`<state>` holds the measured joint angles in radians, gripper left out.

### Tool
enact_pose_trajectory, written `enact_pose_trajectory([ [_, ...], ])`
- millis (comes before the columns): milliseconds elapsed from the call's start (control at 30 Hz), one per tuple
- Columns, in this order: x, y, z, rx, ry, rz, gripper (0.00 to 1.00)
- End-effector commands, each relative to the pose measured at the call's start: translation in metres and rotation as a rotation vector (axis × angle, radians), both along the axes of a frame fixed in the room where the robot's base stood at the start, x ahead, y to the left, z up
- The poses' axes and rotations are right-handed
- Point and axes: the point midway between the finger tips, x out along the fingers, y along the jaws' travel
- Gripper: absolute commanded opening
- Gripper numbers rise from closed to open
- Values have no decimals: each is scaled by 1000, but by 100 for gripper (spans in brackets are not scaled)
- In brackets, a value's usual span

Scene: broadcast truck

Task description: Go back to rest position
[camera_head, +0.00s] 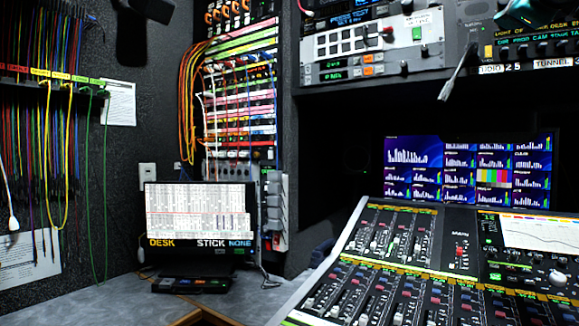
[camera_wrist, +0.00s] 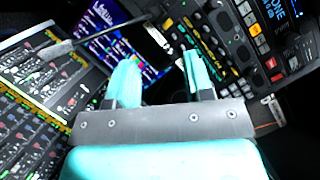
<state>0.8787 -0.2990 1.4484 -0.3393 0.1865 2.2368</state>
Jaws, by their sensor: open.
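My gripper (camera_wrist: 159,68) shows in the wrist view with its two pale cyan fingers spread apart and nothing between them. Beyond the fingers is a dark equipment panel (camera_wrist: 218,62) with rows of buttons; I cannot tell how far off it is. In the head view I cannot clearly make out the gripper. A small teal patch shows at the top right edge there, too little to identify.
The mixing console (camera_head: 400,262) fills the lower right, with the multi-screen monitor (camera_head: 468,172) behind it. A gooseneck microphone (camera_head: 455,75) juts from the upper rack. A laptop-like screen (camera_head: 200,214) stands on the grey desk (camera_head: 95,305). Patch cables (camera_head: 48,150) hang at left.

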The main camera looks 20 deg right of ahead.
Motion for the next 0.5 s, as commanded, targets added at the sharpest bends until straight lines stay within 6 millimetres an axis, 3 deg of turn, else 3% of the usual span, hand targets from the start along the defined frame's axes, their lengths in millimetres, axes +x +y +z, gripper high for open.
enact_pose_trajectory([
  [267, 29, 17, -39, -55, 153, 64, 48],
  [500, 60, 46, -95, -160, 358, 169, 48],
])
